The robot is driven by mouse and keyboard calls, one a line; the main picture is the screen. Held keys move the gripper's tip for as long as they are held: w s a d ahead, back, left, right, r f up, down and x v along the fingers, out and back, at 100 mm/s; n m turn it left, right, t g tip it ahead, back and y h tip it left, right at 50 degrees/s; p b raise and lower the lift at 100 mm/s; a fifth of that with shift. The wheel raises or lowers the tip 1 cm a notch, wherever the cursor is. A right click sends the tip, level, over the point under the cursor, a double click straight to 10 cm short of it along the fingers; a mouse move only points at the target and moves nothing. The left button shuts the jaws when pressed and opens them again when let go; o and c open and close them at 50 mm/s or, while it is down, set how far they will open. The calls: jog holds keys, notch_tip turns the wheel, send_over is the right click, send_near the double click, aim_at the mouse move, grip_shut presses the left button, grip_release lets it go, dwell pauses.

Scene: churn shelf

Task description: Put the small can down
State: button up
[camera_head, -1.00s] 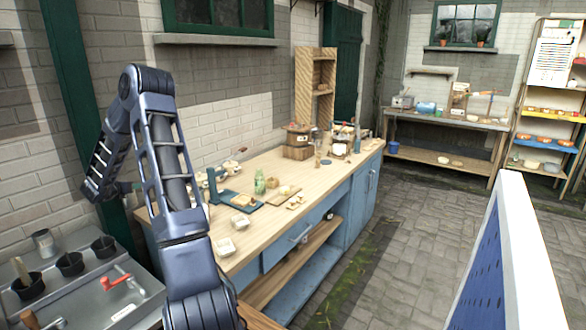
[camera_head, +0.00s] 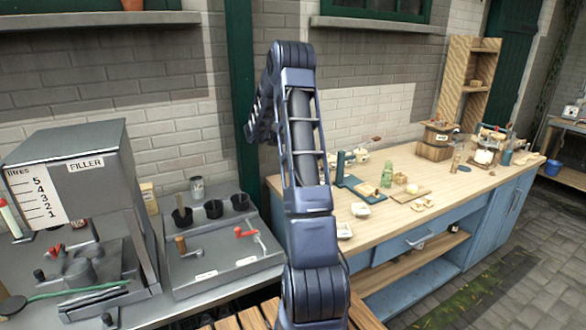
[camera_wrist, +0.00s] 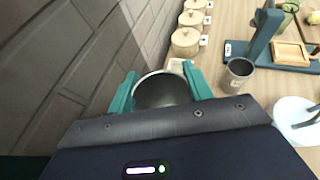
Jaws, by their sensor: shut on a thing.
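The small can (camera_wrist: 162,92) is grey metal with a round top, held between the two teal fingers of my gripper (camera_wrist: 161,84) in the wrist view. My gripper is shut on it, high beside the brick wall at the back edge of the wooden counter (camera_head: 440,205). The can's lower part is hidden by my wrist. In the head view my arm hides the gripper and the held can.
In the wrist view, several lidded pots (camera_wrist: 186,41) line the wall, with a dark metal cup (camera_wrist: 239,70) and a teal stand (camera_wrist: 262,32) to their right. The filler machine (camera_head: 90,190) and a metal bench (camera_head: 222,262) with black cups stand left of the counter.

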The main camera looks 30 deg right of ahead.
notch_tip(320, 180, down, 16)
jog(key=shift+r, duration=0.25)
dwell(0.3)
jog(key=shift+f, duration=0.1)
jog(key=o, duration=1)
